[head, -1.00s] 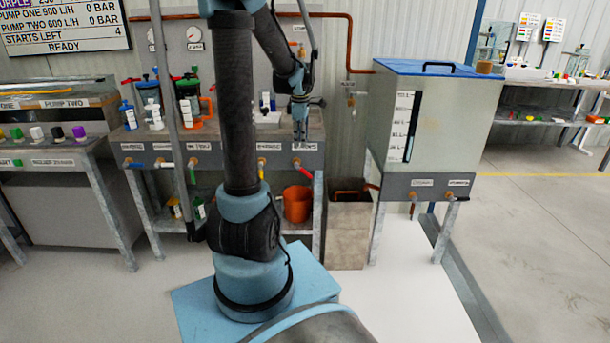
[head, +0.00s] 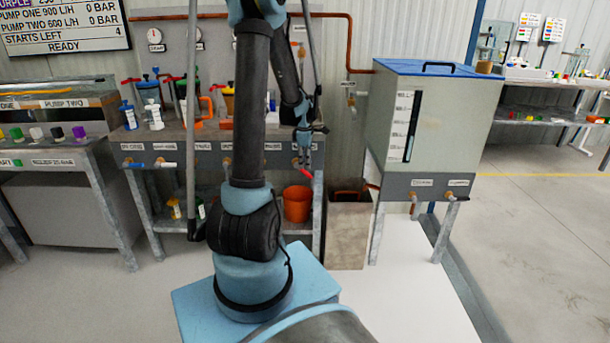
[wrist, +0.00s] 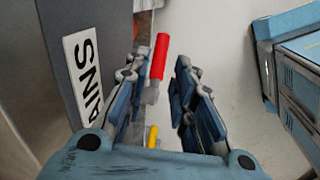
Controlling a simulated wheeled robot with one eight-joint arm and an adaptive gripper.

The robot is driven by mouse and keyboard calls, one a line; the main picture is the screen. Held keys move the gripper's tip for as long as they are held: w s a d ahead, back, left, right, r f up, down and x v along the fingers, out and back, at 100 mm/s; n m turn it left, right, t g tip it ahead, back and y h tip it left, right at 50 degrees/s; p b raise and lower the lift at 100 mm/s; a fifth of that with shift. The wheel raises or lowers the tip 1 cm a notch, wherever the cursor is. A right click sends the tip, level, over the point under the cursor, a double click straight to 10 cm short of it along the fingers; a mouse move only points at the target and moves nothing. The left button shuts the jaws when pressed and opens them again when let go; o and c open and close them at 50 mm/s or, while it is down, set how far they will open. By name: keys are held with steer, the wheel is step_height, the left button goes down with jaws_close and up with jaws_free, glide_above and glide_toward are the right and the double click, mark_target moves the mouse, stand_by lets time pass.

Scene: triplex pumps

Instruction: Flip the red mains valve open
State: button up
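The red mains valve handle (head: 306,172) sits on the front panel of the workbench, at its right end, and slants down to the right. In the wrist view the red handle (wrist: 159,58) shows in the gap between my fingertips, nearer the left one. Part of a white label reading "AINS" (wrist: 88,75) is on the panel to its left. My gripper (head: 304,158) is open and empty, pointing down at the handle; its two fingers (wrist: 157,78) stand apart. I cannot tell whether the left finger touches the handle.
A yellow handle (wrist: 153,136) shows below the red one in the wrist view. Blue (head: 133,165) and white (head: 166,164) handles are farther left on the panel. An orange bucket (head: 297,204) stands on the lower shelf. A grey tank (head: 440,120) stands to the right.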

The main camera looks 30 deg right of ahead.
mark_target(305, 171)
steer(key=shift+w+d+f, duration=0.1)
steer(key=shift+f, duration=1)
steer(key=shift+w+d+f, duration=0.1)
steer(key=shift+w+f, duration=0.05)
steer(key=shift+f, duration=0.9)
steer(key=shift+w+d+f, duration=0.1)
steer(key=shift+f, duration=1)
